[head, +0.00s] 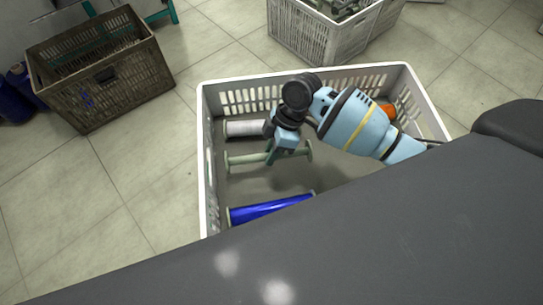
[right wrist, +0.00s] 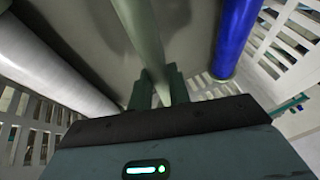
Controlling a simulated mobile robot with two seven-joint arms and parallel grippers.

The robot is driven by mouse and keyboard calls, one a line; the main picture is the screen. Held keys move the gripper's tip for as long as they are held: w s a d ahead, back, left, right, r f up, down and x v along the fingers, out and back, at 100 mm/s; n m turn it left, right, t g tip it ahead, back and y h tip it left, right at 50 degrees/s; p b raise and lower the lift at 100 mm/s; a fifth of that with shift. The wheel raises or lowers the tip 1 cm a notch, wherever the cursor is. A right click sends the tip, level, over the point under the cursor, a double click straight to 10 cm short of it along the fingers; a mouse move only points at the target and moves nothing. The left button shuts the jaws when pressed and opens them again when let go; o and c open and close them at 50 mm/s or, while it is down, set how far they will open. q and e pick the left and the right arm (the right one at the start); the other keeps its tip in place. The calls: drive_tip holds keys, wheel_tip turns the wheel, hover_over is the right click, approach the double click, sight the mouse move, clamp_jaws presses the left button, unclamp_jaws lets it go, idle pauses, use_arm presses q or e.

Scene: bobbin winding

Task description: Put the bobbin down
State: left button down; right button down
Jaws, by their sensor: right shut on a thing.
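A pale green bobbin (head: 243,159) with end flanges lies level inside the white crate (head: 204,165), between a white bobbin (head: 245,128) and a blue bobbin (head: 268,208). My right gripper (head: 272,155) reaches down into the crate and is shut on the green bobbin around its shaft. In the right wrist view, the green bobbin (right wrist: 143,30) runs between the fingers (right wrist: 158,88). The white bobbin (right wrist: 45,62) is to its left there and the blue one (right wrist: 235,40) to its right. I cannot tell whether the green bobbin touches the crate floor. My left gripper is out of view.
The slotted crate walls stand close around the bobbins. A brown crate (head: 105,75) stands at the far left and a grey crate (head: 315,35) at the back. Tiled floor lies between them.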

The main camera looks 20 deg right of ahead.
drive_tip(key=shift+f, duration=1.75)
drive_tip(key=shift+f+b, duration=0.1)
drive_tip(key=shift+b, duration=0.2)
drive_tip(key=c, duration=1.3)
unclamp_jaws()
drive_tip(key=p+v, duration=0.1)
drive_tip(key=v, duration=1.1)
drive_tip(key=shift+a, duration=0.1)
